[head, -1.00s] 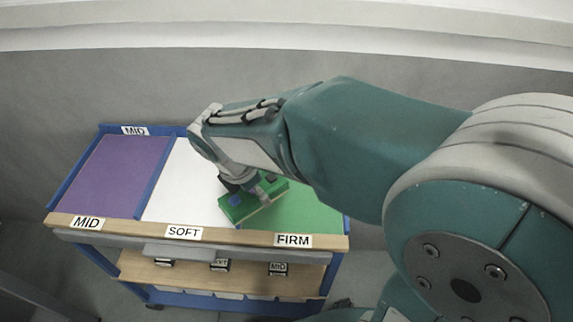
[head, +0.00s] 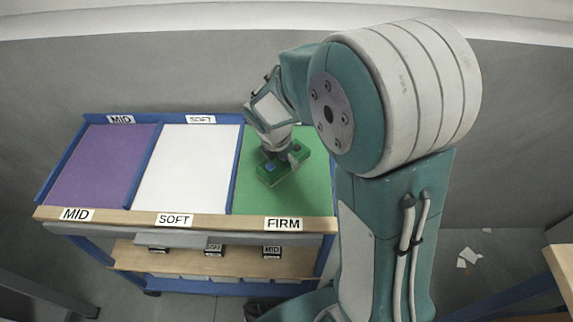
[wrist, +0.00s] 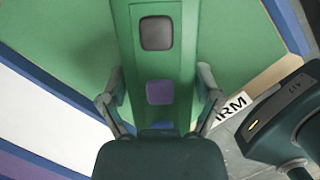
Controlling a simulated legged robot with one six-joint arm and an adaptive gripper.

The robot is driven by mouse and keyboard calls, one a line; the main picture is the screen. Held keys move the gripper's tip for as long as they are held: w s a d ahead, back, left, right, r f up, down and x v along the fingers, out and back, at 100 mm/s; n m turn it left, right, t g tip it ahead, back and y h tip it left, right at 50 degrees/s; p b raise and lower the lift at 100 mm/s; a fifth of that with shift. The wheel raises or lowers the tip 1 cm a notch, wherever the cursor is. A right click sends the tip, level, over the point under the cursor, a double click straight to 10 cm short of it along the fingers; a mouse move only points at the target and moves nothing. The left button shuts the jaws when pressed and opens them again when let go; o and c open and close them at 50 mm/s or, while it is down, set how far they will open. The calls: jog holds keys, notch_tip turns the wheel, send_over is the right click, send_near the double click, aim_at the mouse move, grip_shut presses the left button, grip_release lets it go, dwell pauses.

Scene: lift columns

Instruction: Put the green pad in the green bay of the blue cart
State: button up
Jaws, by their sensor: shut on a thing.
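The green pad (head: 270,178) is a block held by my gripper (head: 283,160) over the green bay (head: 308,196), the right one of three in the blue cart (head: 232,172). In the wrist view the pad (wrist: 158,60) runs lengthwise between both fingers of my gripper (wrist: 158,98), with a grey square and a purple square on its face. The fingers are shut on its sides. I cannot tell whether the pad touches the bay floor.
The white bay (head: 188,170) and purple bay (head: 105,165) are empty. Front labels read MID, SOFT and FIRM (head: 283,224). A lower wooden shelf (head: 190,261) holds small labelled things. Paper scraps (head: 468,257) lie on the floor at right.

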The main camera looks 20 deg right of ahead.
aim_at(287, 164)
jog(key=shift+w+d+f, duration=0.15)
jog(key=shift+d+f, duration=0.1)
jog(key=shift+f, duration=0.1)
jog(key=x, duration=0.2)
jog(key=shift+a+f, duration=0.2)
jog(key=shift+f, duration=0.15)
jog(key=shift+a+f, duration=0.15)
jog(key=shift+f, duration=0.15)
jog(key=o, duration=1.1)
jog(key=shift+f, duration=0.1)
